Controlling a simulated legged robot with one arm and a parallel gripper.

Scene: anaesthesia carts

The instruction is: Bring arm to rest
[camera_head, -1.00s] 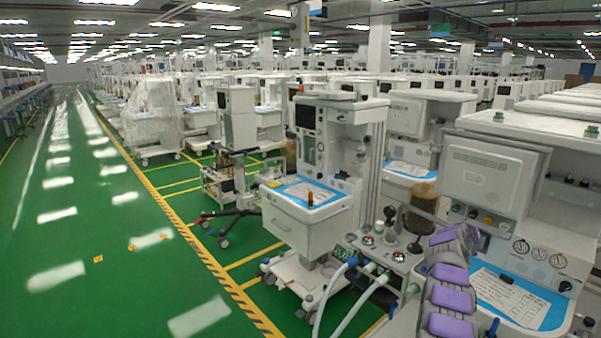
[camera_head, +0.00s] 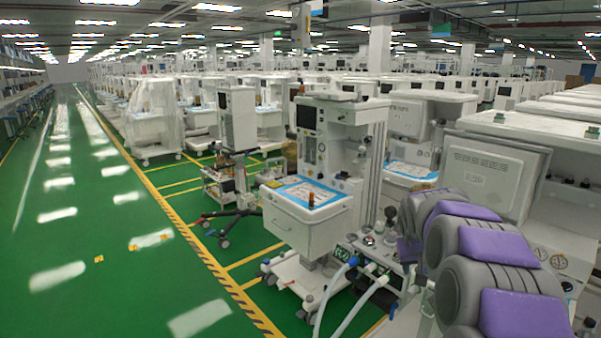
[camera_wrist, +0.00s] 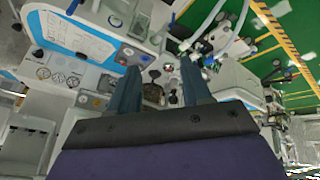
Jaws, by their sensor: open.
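My arm, grey with purple pads (camera_head: 498,247), fills the lower right of the head view. It covers part of the nearest anaesthesia cart there. My gripper (camera_wrist: 159,78) shows in the wrist view as two dark blue-grey fingers, spread well apart with nothing between them. Behind the fingers are a cart's pale panels and knobs. In the head view I cannot make out the fingers; they seem hidden by the arm.
A white anaesthesia cart (camera_head: 312,215) with a blue-edged worktop stands left of my arm, white hoses (camera_head: 345,308) in front. The nearest cart (camera_head: 497,170) stands behind my arm. The green aisle (camera_head: 95,240) at left, edged with yellow-black tape (camera_head: 205,260), is clear.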

